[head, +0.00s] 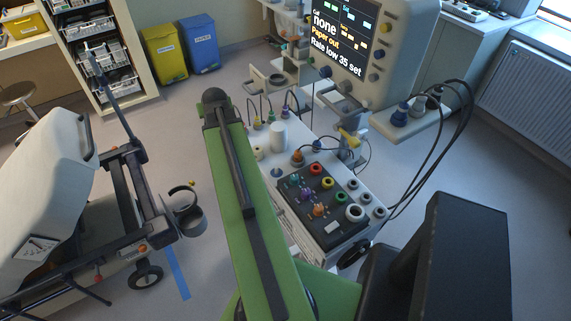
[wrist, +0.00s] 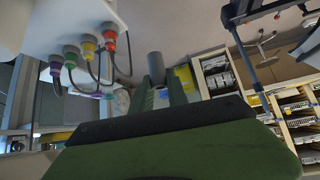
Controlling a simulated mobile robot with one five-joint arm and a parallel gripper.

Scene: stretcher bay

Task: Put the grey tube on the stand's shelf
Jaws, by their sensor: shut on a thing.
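My gripper (wrist: 160,92) is shut on the grey tube (wrist: 156,68), a short dark cylinder rising in the middle of the wrist view. In the head view my green arm reaches forward; its dark rounded end hides the fingers, and I cannot tell the tube apart there. The white stand (head: 290,216) carries a monitor and stands right of my arm. Its white shelf top (head: 268,160) holds coloured connectors and a white cylinder. In the wrist view a white shelf with coloured plugs (wrist: 85,15) is at the upper left, apart from the tube.
A stretcher (head: 48,190) with a grey ring holder (head: 186,222) stands at the left. Yellow (head: 164,52) and blue (head: 199,43) bins are by the back wall. Cables loop at the stand's right (head: 465,125). The floor between stretcher and stand is mostly clear.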

